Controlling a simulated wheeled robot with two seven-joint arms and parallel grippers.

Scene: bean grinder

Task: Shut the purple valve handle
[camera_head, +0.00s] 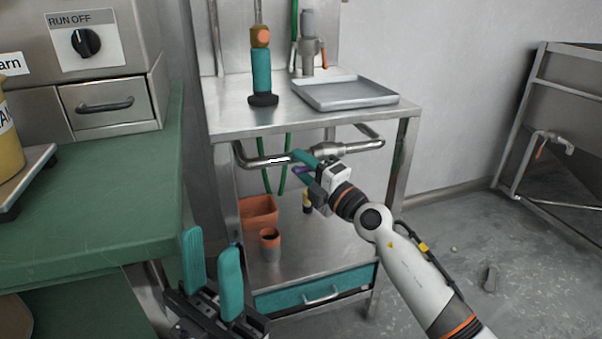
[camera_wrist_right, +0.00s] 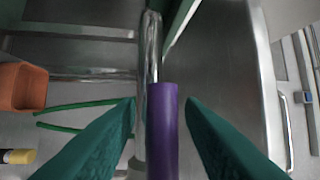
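The purple valve handle (camera_wrist_right: 163,135) runs lengthwise between the teal fingers of my right gripper (camera_wrist_right: 160,110) in the right wrist view. Narrow gaps show on both sides of it, so the gripper is open around the handle. In the head view my right gripper (camera_head: 300,164) is at the metal pipe (camera_head: 262,162) under the steel table, and only a small purple bit of the handle shows; the valve is partly hidden by the gripper. My left gripper (camera_head: 212,268) is open and empty at the lower left, away from the valve.
The steel table (camera_head: 230,115) holds a grey tray (camera_head: 345,93) and a teal tool (camera_head: 262,72). On its lower shelf are an orange bin (camera_head: 258,213) and a cup (camera_head: 270,243). A green counter (camera_head: 110,200) stands at left. Floor at right is mostly clear.

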